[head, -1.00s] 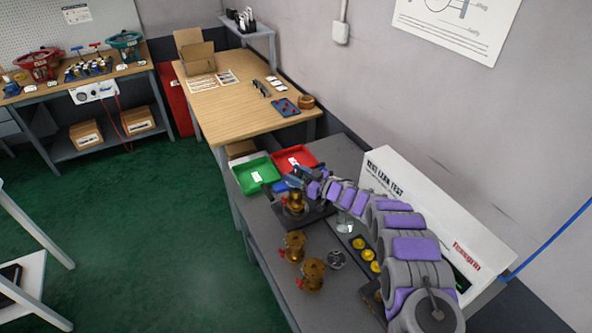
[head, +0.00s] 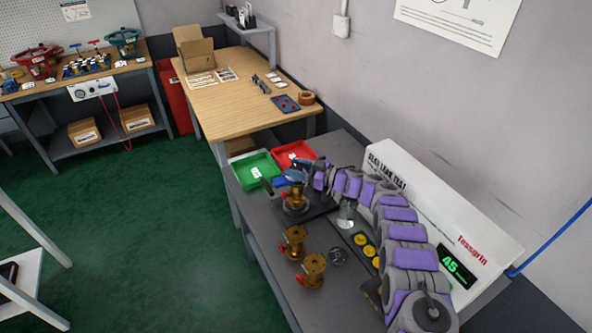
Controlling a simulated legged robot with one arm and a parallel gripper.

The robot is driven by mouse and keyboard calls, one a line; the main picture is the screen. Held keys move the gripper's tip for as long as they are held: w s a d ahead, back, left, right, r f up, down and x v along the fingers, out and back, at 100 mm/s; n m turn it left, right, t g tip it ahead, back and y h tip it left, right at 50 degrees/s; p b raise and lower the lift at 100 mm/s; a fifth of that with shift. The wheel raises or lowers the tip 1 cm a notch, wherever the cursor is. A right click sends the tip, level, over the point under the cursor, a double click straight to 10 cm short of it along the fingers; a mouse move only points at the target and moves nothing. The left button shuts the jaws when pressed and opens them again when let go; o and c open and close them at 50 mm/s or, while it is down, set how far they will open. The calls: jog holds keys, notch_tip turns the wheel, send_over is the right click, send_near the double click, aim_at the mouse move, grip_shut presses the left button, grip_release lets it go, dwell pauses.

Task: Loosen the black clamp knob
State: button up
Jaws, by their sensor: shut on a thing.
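My gripper (head: 289,179) is at the far end of the grey bench, by the top of a brass valve (head: 295,198) that stands upright in a dark fixture (head: 318,209). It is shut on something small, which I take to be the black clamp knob. The fingers and the knob are too small and dark here to separate clearly. A dark, stubby part (head: 267,186) sticks out to the left of my gripper above the fixture.
A green tray (head: 242,171) and a red tray (head: 294,148) lie just behind the fixture. Two brass valves (head: 294,243) (head: 313,270) stand in front. A white leak tester (head: 415,191) with a lit green "45" lines the wall side.

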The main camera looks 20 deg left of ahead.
aim_at(298, 166)
jog(key=shift+w+d, duration=0.1)
jog(key=shift+d, duration=0.05)
jog(key=o, duration=1)
jog(key=shift+r, duration=0.1)
notch_tip(298, 166, up, 4)
jog(key=shift+w+f+p, duration=0.15)
jog(key=shift+p, duration=0.35)
jog(key=shift+s+d+f, duration=0.2)
jog(key=shift+s+d, duration=0.2)
jog(key=shift+s, duration=0.3)
jog(key=shift+s+d+r+p, duration=0.25)
jog(key=shift+s+d, duration=1)
jog(key=shift+s, duration=0.8)
jog(key=shift+s+d+r+p, duration=0.25)
jog(key=shift+s+d, duration=0.95)
jog(key=shift+s, duration=0.9)
jog(key=shift+s+d+r+p, duration=0.25)
jog(key=shift+s+d, duration=1)
jog(key=shift+s, duration=0.8)
jog(key=shift+f, duration=0.1)
